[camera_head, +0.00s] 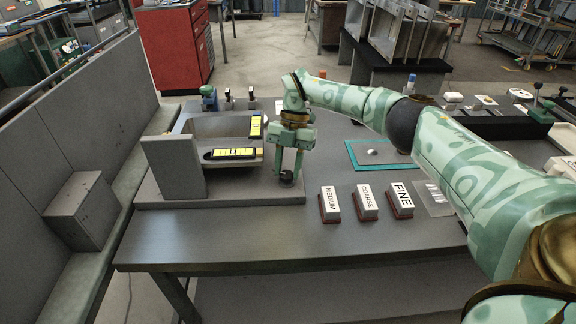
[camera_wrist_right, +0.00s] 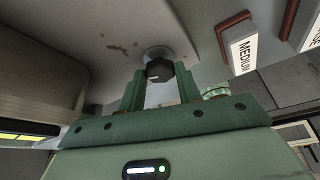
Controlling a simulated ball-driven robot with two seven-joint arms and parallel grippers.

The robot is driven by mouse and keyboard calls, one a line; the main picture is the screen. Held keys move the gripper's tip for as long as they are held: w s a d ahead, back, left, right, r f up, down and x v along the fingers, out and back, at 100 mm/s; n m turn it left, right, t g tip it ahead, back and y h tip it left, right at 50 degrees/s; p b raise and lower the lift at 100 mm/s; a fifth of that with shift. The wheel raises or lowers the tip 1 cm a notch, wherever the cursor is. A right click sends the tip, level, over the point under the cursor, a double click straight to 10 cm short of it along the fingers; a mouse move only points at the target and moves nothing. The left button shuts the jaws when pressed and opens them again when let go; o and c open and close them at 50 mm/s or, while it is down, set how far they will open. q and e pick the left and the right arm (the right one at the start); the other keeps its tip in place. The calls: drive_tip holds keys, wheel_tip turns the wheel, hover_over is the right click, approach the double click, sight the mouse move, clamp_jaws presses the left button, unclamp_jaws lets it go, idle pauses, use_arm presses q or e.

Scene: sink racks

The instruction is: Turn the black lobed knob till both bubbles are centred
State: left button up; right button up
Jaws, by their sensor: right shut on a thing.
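The black lobed knob (camera_head: 287,177) sits low at the right end of the grey fixture. My right gripper (camera_head: 287,174) points down with its fingers on either side of the knob, shut on it. The right wrist view shows the dark knob (camera_wrist_right: 159,70) between the two green fingertips (camera_wrist_right: 158,78). Two yellow levels stand on the fixture: a long one (camera_head: 230,153) lying left to right and a shorter one (camera_head: 256,127) lying front to back. Their bubbles are too small to read. My left gripper is out of view.
Blocks marked MEDIUM (camera_head: 329,204), COARSE (camera_head: 366,202) and FINE (camera_head: 400,200) stand right of the fixture. A teal-edged mat (camera_head: 357,164) lies behind them. A grey upright block (camera_head: 173,168) rises at the fixture's left. The table front is clear.

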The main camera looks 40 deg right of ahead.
drive_tip(key=o, duration=1)
drive_tip(key=shift+f, duration=0.1)
drive_tip(key=shift+c, duration=0.2)
use_arm(q)
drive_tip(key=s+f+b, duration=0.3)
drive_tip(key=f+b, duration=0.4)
drive_tip(key=b, duration=0.1)
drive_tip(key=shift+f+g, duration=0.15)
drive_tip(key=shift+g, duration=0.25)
use_arm(e)
drive_tip(key=v, duration=1.6)
drive_tip(key=shift+w+d+r, duration=0.1)
drive_tip(key=shift+r, duration=0.15)
